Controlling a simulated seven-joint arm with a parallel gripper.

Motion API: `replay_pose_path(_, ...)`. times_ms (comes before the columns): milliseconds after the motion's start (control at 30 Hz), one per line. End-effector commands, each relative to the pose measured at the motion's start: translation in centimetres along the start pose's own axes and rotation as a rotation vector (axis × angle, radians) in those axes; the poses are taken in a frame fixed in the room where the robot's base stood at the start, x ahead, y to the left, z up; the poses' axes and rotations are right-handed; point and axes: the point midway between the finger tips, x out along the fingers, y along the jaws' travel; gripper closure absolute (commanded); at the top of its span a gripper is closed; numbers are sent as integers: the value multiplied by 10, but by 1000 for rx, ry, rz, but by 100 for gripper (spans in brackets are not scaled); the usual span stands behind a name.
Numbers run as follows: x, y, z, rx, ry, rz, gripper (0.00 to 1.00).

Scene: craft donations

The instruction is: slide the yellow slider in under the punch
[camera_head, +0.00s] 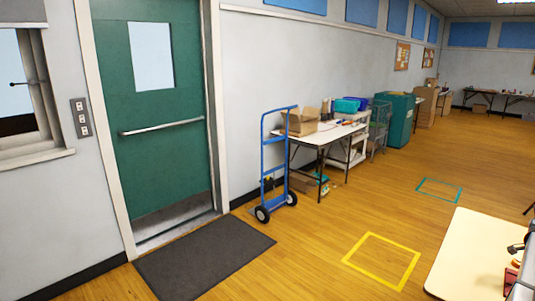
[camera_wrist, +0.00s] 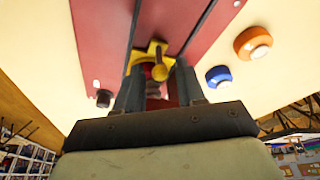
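In the wrist view a yellow piece with a round knob, which looks like the yellow slider (camera_wrist: 155,60), lies on a red board (camera_wrist: 96,40) at a dark straight gap or groove. My gripper (camera_wrist: 159,75) is close to it, with its two dark fingers apart on either side. The knob shows between the fingers, with visible space to each. Something small and red with a grey part shows lower between the fingers, partly hidden. I cannot make out the punch for certain. In the head view only a red edge of the board (camera_head: 511,281) shows at the lower right.
The board is on a cream table (camera_head: 470,255). An orange round piece (camera_wrist: 253,42) and a blue one (camera_wrist: 219,77) lie right of the board. A small dark knob (camera_wrist: 104,98) is left of my fingers. Floor beyond the table is open.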

Motion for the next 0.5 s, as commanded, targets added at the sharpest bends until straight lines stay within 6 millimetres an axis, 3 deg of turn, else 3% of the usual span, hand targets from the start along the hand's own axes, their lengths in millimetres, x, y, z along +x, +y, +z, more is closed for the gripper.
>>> replay_pose_path(400,0,0,0,0,0,0,100)
replay_pose_path(500,0,0,0,0,0,0,100)
